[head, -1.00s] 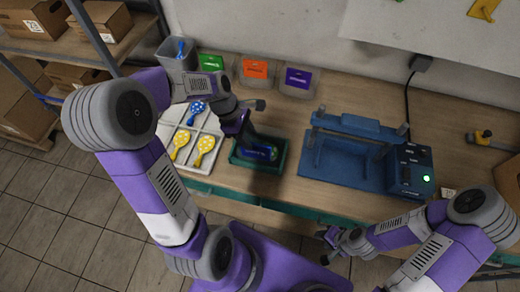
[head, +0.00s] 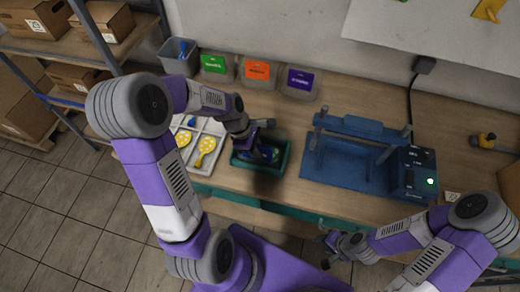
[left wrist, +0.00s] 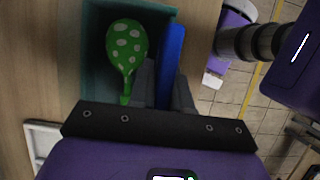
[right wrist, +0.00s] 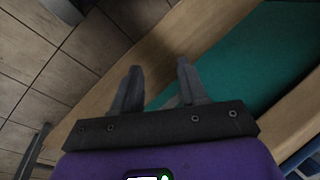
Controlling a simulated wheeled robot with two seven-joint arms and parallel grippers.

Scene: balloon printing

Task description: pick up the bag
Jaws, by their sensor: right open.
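A flat blue item (left wrist: 173,50), which looks like the bag, stands on edge along one side of the teal tray (left wrist: 92,60) in the left wrist view. A green balloon with pale dots (left wrist: 127,43) lies beside it in the tray. My left gripper (left wrist: 165,80) is over the tray with a finger on either side of the blue item; I cannot tell whether they press on it. In the head view this gripper (head: 262,146) reaches down into the tray (head: 283,168) and partly hides its contents. My right gripper (right wrist: 158,75) is open and empty near the table's front edge.
A white sectioned tray (head: 206,168) with yellow dotted balloons (head: 205,150) lies left of the teal tray. A blue press (head: 345,175) stands to the right. Bins with green, orange and purple labels (head: 257,73) line the wall. Table between tray and press is narrow but clear.

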